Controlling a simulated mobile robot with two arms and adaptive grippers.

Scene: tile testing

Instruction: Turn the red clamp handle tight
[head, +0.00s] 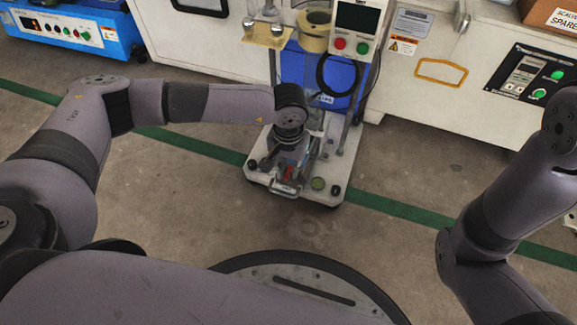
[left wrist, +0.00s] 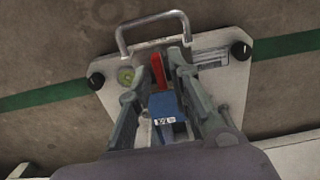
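The red clamp handle (left wrist: 158,71) shows in the left wrist view, upright in the picture, beyond a blue block (left wrist: 166,106) with a white label. In the head view the handle (head: 289,172) is a small red spot on the base plate (head: 331,167) of the test stand. My left gripper (left wrist: 160,75) points down over the plate with its fingers spread, one on each side of the handle and block. The right finger looks close to the handle; contact cannot be told. My right arm is at the right of the head view, its gripper out of frame.
Black feet sit at the plate's corners. White machines line the back; the floor in front is clear.

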